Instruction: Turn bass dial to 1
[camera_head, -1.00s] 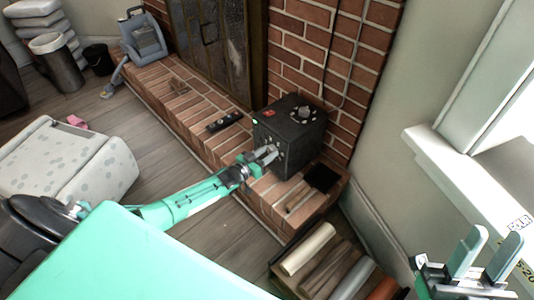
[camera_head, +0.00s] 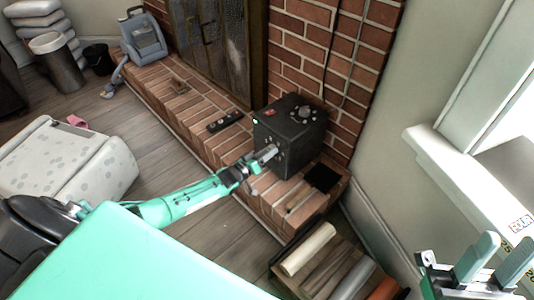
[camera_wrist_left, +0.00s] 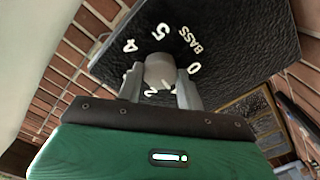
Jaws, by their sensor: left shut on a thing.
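A black box-shaped amplifier (camera_head: 290,140) stands on the brick hearth. In the left wrist view its dark textured panel (camera_wrist_left: 225,35) carries the word BASS and white numbers around a grey dial (camera_wrist_left: 159,68). The 0, 5 and 4 can be read; lower marks are partly hidden by the dial and fingers. My left gripper (camera_head: 268,154) reaches the amplifier's front. In the wrist view its fingers (camera_wrist_left: 161,80) sit on both sides of the dial, shut on it. The dial's pointer cannot be made out. My right gripper (camera_head: 509,240) is open and empty at lower right.
A black remote (camera_head: 225,122) lies on the brick hearth (camera_head: 205,105) left of the amplifier. A flat dark item (camera_head: 322,178) lies to its right. A crate of rolls (camera_head: 308,250) is below. A spotted white ottoman (camera_head: 65,160) stands at left, with bare floor between.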

